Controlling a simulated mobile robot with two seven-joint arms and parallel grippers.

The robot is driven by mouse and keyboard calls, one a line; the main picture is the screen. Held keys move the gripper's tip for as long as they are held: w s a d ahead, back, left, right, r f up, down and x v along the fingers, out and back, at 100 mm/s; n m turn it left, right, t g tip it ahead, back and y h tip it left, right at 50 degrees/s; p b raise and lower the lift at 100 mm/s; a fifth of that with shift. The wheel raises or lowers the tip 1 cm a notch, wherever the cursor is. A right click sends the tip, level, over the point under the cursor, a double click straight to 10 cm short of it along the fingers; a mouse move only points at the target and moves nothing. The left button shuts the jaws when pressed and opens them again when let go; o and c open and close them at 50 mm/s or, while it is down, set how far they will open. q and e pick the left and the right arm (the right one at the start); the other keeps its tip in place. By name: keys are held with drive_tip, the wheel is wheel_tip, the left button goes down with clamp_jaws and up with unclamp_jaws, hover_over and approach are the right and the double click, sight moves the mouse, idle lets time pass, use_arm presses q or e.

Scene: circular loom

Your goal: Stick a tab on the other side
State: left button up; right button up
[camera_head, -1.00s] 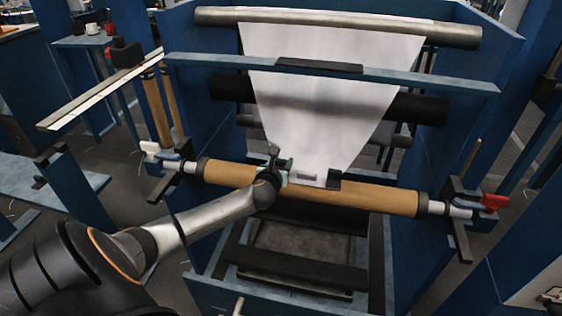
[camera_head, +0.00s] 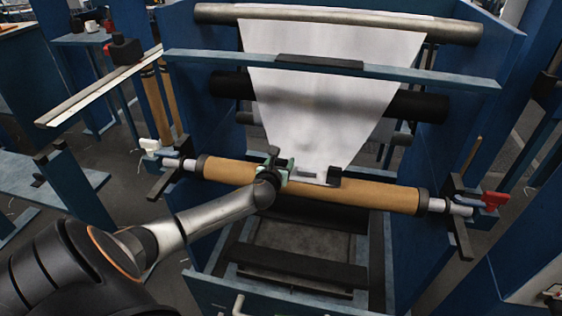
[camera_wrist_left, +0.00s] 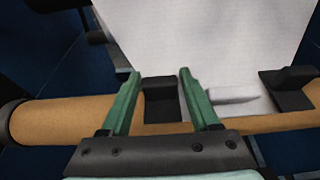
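The white sheet (camera_head: 322,120) hangs down to the brown roll (camera_head: 375,197), and its lower end lies at the roll. One black tab (camera_head: 334,177) sits at the sheet's lower right corner; it also shows in the left wrist view (camera_wrist_left: 288,92). Another black tab (camera_wrist_left: 162,103) is at the sheet's lower left edge on the roll. My left gripper (camera_wrist_left: 160,73) has its green fingers apart on either side of this tab, with narrow gaps; in the head view (camera_head: 277,160) it hides most of it. My right gripper is out of view.
A blue crossbar (camera_head: 430,79) spans the frame above the roll. A red clamp handle (camera_head: 495,199) is at the roll's right end and a white one (camera_head: 149,145) at its left. Blue side panels flank the roll.

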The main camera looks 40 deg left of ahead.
use_arm(q)
drive_tip(key=o, duration=0.3)
drive_tip(key=shift+s+d+r, duration=0.1)
drive_tip(key=shift+s+r, duration=0.05)
drive_tip(key=shift+s, duration=0.05)
drive_tip(key=p+v, duration=0.4)
drive_tip(key=v, duration=0.8)
